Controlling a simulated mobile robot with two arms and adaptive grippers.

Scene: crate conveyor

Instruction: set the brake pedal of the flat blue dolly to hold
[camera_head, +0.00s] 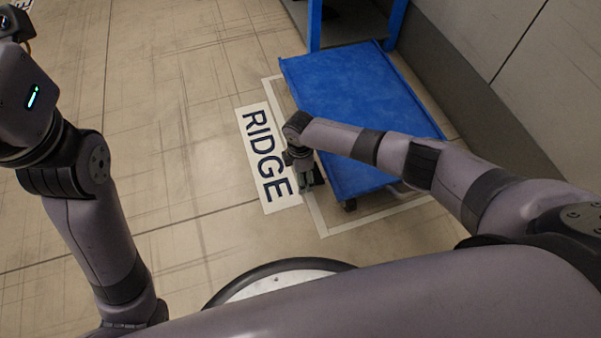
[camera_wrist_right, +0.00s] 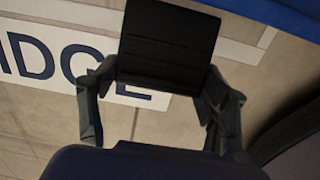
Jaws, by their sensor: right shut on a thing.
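The flat blue dolly (camera_head: 345,95) stands on the floor inside a pale marked outline, with its deck empty in the part I see. Its brake pedal (camera_wrist_right: 168,42) appears as a wide black plate in the right wrist view. A dark bit of it (camera_head: 319,175) shows at the dolly's left edge in the head view. My right gripper (camera_wrist_right: 160,88) is shut on the pedal, with a finger at each side of the plate. Whether the pedal is raised or pressed I cannot tell. My left arm is raised at the far left; its gripper (camera_head: 14,24) is partly cut off by the frame.
A floor label reading RIDGE (camera_head: 268,160) lies left of the dolly. A blue-legged frame (camera_head: 314,25) stands behind it. A grey wall (camera_head: 520,80) runs along the right. The floor left of the label is clear.

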